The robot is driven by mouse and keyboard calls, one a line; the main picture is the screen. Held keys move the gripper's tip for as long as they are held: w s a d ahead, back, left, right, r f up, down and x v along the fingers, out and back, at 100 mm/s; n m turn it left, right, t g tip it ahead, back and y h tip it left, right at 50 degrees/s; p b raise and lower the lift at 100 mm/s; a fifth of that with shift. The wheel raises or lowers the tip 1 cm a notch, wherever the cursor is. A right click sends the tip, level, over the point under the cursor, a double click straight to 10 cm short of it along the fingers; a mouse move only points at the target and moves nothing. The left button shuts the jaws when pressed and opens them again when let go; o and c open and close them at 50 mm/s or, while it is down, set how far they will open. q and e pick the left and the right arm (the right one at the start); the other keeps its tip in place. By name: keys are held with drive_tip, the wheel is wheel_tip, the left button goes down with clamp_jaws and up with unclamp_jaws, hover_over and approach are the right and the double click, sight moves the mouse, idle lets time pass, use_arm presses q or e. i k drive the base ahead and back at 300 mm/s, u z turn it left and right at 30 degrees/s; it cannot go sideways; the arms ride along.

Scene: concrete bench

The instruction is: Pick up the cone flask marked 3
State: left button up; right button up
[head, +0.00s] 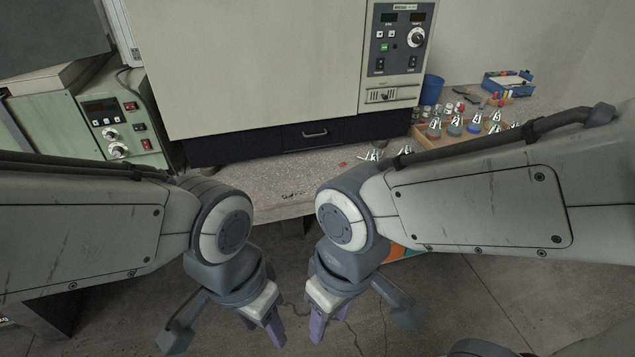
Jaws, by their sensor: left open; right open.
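Several small cone flasks stand in a wooden tray (450,139) at the right of the bench, among them a clear flask (434,128) and a bluish one (455,126). More glassware (375,154) shows on the bench left of the tray, partly behind my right arm. The marks on the flasks are too small to read, so I cannot tell which is marked 3. My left gripper (263,334) and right gripper (332,328) are both open and empty. They hang low in front of the bench, over the floor, far from the flasks.
A large cream oven (250,60) fills the back of the bench, with a green control box (118,125) at its left. A blue cup (431,89) and a blue box (508,83) stand behind the tray. The bench front (270,180) is mostly clear.

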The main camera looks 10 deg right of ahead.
sight(372, 155)
drive_tip(key=u, duration=0.25)
drive_tip(key=k, duration=0.35)
drive_tip(key=z, duration=1.1)
drive_tip(key=i, duration=1.4)
drive_tip(key=u, duration=0.55)
drive_tip(key=i, duration=0.55)
drive_tip(key=u, duration=0.55)
